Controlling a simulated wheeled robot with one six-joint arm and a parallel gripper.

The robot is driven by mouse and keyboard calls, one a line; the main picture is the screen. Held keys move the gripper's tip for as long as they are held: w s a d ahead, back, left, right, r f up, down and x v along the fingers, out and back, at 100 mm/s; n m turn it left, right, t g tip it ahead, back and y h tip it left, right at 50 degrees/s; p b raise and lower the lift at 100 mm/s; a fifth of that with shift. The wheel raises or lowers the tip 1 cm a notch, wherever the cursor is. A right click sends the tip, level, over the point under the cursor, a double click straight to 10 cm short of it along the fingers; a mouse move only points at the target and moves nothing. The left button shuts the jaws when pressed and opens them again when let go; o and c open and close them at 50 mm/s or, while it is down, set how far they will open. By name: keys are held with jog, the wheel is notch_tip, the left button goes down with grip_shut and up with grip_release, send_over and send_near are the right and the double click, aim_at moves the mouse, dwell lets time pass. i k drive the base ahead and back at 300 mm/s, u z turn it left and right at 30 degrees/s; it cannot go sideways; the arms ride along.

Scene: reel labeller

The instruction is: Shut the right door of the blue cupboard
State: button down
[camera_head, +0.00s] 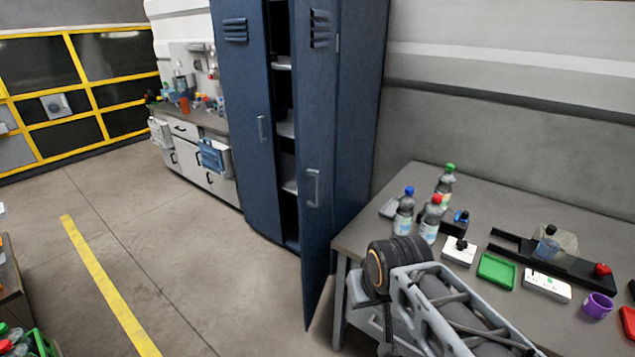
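The blue cupboard (363,120) stands against the wall at the top middle. Its right door (318,200) is partly open and swung out toward me, with a grey handle (312,188) on its face. The left door (247,110) looks shut or nearly shut. Through the dark gap between the doors I see several pale shelves (286,129). My arm shows at the lower right, in front of the table's left edge. My gripper's fingers cannot be made out, so its state is unclear.
A grey table (480,200) at the right holds several bottles (404,212), a green tray (496,270) and a purple cup (597,305). The open door's lower edge is close to the table's left side. Floor left of the door is clear, with a yellow line (105,285).

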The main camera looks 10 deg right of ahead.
aim_at(315, 38)
jog(key=u, duration=0.55)
jog(key=i, duration=1.15)
jog(key=z, duration=0.55)
